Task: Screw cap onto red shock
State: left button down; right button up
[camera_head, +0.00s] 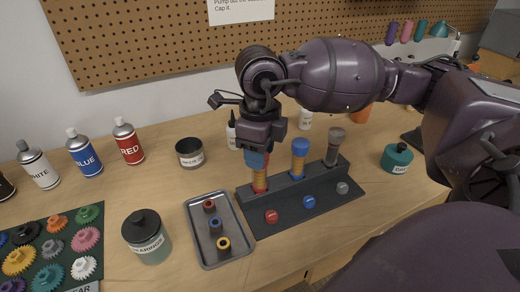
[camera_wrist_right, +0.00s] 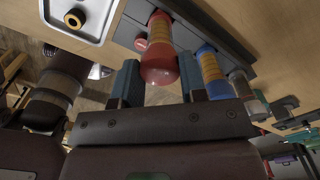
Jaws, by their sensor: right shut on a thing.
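The red shock (camera_head: 260,181) stands upright in the dark holder (camera_head: 300,197), with an orange coil and red parts. In the wrist view the red shock (camera_wrist_right: 158,66) shows a rounded, glossy red upper end between two teal fingers. My right gripper (camera_head: 256,160) points down over it and is shut on this upper end. A round red cap-like piece (camera_head: 271,216) sits on the holder's front plate, apart from the gripper; it also shows in the wrist view (camera_wrist_right: 140,44). The fingers hide part of the shock's top in the head view. My left gripper is not in view.
A blue shock (camera_head: 299,158) and a grey shock (camera_head: 334,148) stand close on the right. A metal tray (camera_head: 196,236) with small coloured rings lies left of the holder. A bearings jar (camera_head: 147,240), gear mat (camera_head: 88,270) and spray cans (camera_head: 128,142) stand farther left.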

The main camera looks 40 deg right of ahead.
jog(key=m+p, duration=0.1)
jog(key=m, duration=0.1)
jog(key=shift+r+m, duration=0.1)
jog(key=shift+m, duration=1)
jog(key=o, duration=1.1)
